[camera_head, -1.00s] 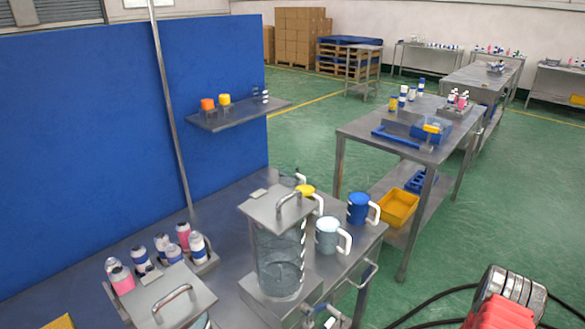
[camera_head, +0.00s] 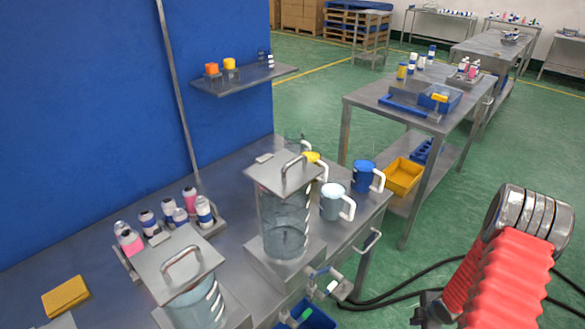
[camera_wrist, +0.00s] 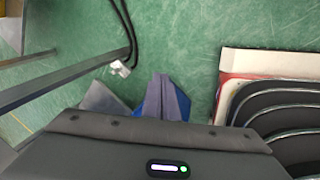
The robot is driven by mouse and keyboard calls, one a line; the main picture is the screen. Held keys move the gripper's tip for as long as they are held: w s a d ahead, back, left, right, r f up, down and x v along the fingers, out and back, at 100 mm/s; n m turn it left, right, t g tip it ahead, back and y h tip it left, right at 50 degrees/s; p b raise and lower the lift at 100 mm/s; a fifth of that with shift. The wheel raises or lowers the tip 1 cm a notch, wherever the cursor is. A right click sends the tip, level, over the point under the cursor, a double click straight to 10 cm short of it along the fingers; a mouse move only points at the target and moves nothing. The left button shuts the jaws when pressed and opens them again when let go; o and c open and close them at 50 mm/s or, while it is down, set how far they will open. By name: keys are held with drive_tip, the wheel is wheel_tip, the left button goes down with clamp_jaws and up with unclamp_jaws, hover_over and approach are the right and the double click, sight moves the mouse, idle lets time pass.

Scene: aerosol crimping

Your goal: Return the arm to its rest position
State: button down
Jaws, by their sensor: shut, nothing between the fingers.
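My gripper (camera_wrist: 163,92) shows in the wrist view with its narrow fingers together and nothing between them, over green floor. In the head view, my red-sleeved arm (camera_head: 508,280) with its grey ringed joint is folded at the lower right, over the floor and to the right of the steel bench. My gripper cannot be made out clearly there. In the wrist view, dark curved ribs of what looks like my own body lie close at the right.
The steel bench (camera_head: 235,228) carries clear vessels with handled lids, a white mug (camera_head: 333,203), a blue mug (camera_head: 364,176) and several small bottles. A blue bin (camera_head: 310,318) is low at its front. Black cables (camera_head: 400,293) cross the floor. Open floor lies between bench and far table.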

drive_tip(key=s+a+r+m+g+h, duration=0.1)
drive_tip(key=s+a+r+m+g, duration=0.15)
drive_tip(key=r+m, duration=0.7)
drive_tip(key=s+a+r+m+g+h, duration=0.1)
drive_tip(key=s+r+m+h, duration=0.2)
drive_tip(key=r, duration=1.2)
drive_tip(key=s+a+r+m+t+y, duration=0.1)
drive_tip(key=s+a+r+t, duration=0.1)
drive_tip(key=a+r, duration=0.5)
drive_tip(key=s+a+r+m+t+y, duration=0.1)
drive_tip(key=s+a+r, duration=0.3)
drive_tip(key=a+r, duration=0.4)
drive_tip(key=s+a+r+m+t+y, duration=0.1)
drive_tip(key=s+a+r+t, duration=0.1)
drive_tip(key=a+r, duration=0.6)
wheel_tip(320, 180, up, 4)
drive_tip(key=shift+s+r+t+y, duration=0.1)
drive_tip(key=shift+s+t+y, duration=0.3)
drive_tip(key=shift+s, duration=0.45)
drive_tip(key=shift+d+m, duration=0.1)
drive_tip(key=shift+m, duration=0.15)
